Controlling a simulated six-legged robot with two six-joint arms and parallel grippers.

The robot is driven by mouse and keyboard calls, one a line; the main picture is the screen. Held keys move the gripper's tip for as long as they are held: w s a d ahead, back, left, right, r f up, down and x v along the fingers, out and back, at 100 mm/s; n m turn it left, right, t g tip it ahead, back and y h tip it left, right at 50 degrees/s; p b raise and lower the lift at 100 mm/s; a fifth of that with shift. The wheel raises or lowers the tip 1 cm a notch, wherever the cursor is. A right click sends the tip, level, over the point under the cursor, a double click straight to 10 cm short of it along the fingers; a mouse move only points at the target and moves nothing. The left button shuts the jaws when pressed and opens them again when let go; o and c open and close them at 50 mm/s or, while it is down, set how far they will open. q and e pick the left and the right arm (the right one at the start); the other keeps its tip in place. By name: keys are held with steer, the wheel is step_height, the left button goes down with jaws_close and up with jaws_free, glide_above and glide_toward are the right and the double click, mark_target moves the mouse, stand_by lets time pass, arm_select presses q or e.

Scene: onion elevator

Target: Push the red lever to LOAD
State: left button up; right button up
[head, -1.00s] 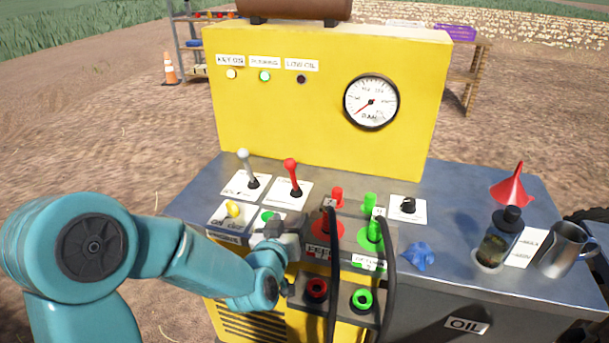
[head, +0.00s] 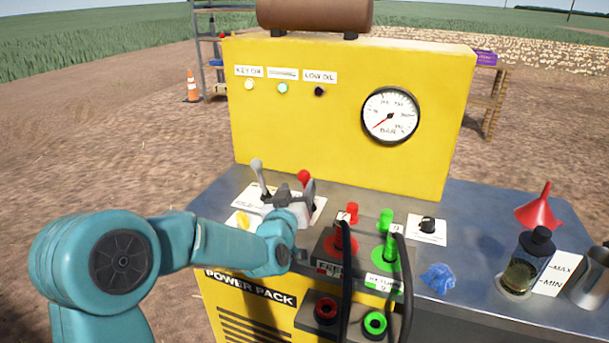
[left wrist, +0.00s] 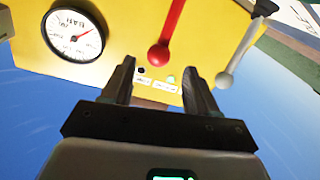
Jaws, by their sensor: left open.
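The red lever's round knob (head: 303,176) shows just behind my left gripper (head: 296,188) in the head view; its shaft and label plate are mostly hidden by the gripper. In the left wrist view the red lever (left wrist: 168,30) hangs into the picture from the top, its knob just beyond the gap between the fingertips of my left gripper (left wrist: 161,72). The fingers are open with nothing between them, and I cannot tell whether either touches the lever. The lever's label text cannot be read. My right gripper is not in view.
A grey-white lever (head: 258,172) stands close left of the red one. Red (head: 345,213) and green (head: 387,217) couplings with black hoses lie to the right. The yellow panel (head: 340,150) with a pressure gauge (head: 391,115) rises behind. A blue rag (head: 438,277) lies farther right.

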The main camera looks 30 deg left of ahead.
mark_target(303, 180)
arm_select(q)
steer(key=x, duration=0.6)
steer(key=shift+w+p, duration=0.35)
steer(key=shift+w, duration=0.05)
jaws_close()
